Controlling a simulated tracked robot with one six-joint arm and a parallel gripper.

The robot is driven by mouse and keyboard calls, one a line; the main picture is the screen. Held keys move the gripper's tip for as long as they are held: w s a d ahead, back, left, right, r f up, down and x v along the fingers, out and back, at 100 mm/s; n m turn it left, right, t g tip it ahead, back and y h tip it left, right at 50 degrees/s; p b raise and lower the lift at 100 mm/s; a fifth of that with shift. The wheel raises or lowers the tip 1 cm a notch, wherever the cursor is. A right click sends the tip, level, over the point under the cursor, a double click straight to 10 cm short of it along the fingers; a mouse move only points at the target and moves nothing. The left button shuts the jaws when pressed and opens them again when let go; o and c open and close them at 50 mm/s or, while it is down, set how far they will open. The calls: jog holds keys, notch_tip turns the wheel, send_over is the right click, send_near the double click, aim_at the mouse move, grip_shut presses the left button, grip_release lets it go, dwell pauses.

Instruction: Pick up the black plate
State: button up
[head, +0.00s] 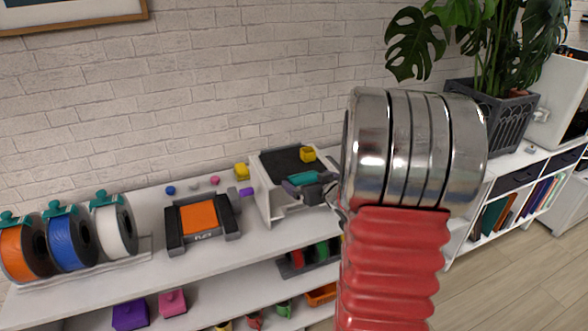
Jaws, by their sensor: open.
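The black plate (280,162) lies flat on top of a white box-like stand on the white shelf top, right of the middle of the shelf. A small yellow object (308,155) is on the plate near its right edge. My gripper (290,186) is open in front of the plate's front right part and overlaps it in the picture. A teal piece shows at the gripper; I cannot tell whether it is part of it. My arm hides the area right of the plate, and the gap between gripper and plate is unclear.
Left of the stand is a dark machine with an orange bed (198,217). Filament spools (68,240) stand at the far left. A yellow block (242,172) and several small coloured pieces lie behind. A brick wall (220,90) is close behind; a potted plant (490,70) stands right.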

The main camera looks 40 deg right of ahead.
jog(key=shift+c, duration=0.5)
jog(key=c, duration=1)
jog(key=shift+r, duration=0.1)
notch_tip(320, 180, up, 10)
jog(key=shift+f, duration=0.1)
dwell(0.5)
